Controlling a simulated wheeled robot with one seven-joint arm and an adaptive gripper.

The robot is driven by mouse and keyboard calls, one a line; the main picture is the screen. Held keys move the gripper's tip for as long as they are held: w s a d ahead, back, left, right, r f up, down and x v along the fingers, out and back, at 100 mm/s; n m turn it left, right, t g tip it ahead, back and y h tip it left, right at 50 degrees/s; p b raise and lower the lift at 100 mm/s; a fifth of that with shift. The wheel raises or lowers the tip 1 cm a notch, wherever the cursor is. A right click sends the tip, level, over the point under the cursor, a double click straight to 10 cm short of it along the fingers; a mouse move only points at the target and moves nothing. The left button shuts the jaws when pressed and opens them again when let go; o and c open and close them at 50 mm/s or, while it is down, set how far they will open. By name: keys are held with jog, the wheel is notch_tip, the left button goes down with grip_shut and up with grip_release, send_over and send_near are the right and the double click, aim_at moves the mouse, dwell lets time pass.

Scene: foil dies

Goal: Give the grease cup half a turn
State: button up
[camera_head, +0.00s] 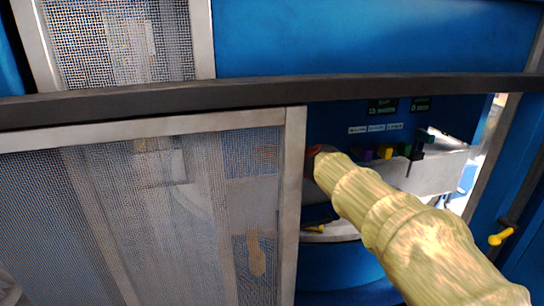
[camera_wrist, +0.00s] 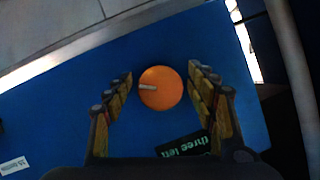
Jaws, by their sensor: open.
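The grease cup appears to be the round orange cap (camera_wrist: 161,88) on a blue panel (camera_wrist: 70,110) in the wrist view. A short pale mark on its face runs from near the centre to the left. My gripper (camera_wrist: 160,76) is open, with one row of finger segments on each side of the cap. Gaps show between the fingers and the cap. In the head view my yellowish sleeved arm reaches through the opening, and my fingers cannot be made out there. A small reddish patch (camera_head: 312,153) shows at the arm's tip; I cannot tell what it is.
In the head view a mesh guard door (camera_head: 150,220) borders the opening on the left. A dark rail (camera_head: 270,88) crosses above. Coloured blocks (camera_head: 385,152) and a grey ledge (camera_head: 440,170) lie right of my arm.

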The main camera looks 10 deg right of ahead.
jog(key=shift+c, duration=0.4)
jog(key=c, duration=1.1)
jog(key=b, duration=0.3)
jog(key=shift+f+m, duration=0.15)
jog(key=shift+m, duration=0.15)
jog(key=m+y+b, duration=0.1)
jog(key=b, duration=0.3)
jog(key=shift+f, duration=0.2)
jog(key=m+t+y+b, duration=0.1)
jog(key=m+b, duration=0.1)
jog(key=b, duration=0.5)
jog(key=shift+m+y+b, duration=0.4)
jog(key=m+t+y+b, duration=0.1)
jog(key=m+b, duration=0.2)
jog(key=b, duration=0.4)
jog(key=shift+r+m, duration=0.15)
jog(key=shift+m, duration=0.15)
jog(key=shift+r+m+t+y+b, duration=0.3)
jog(key=shift+m+b, duration=0.4)
jog(key=shift+b, duration=0.6)
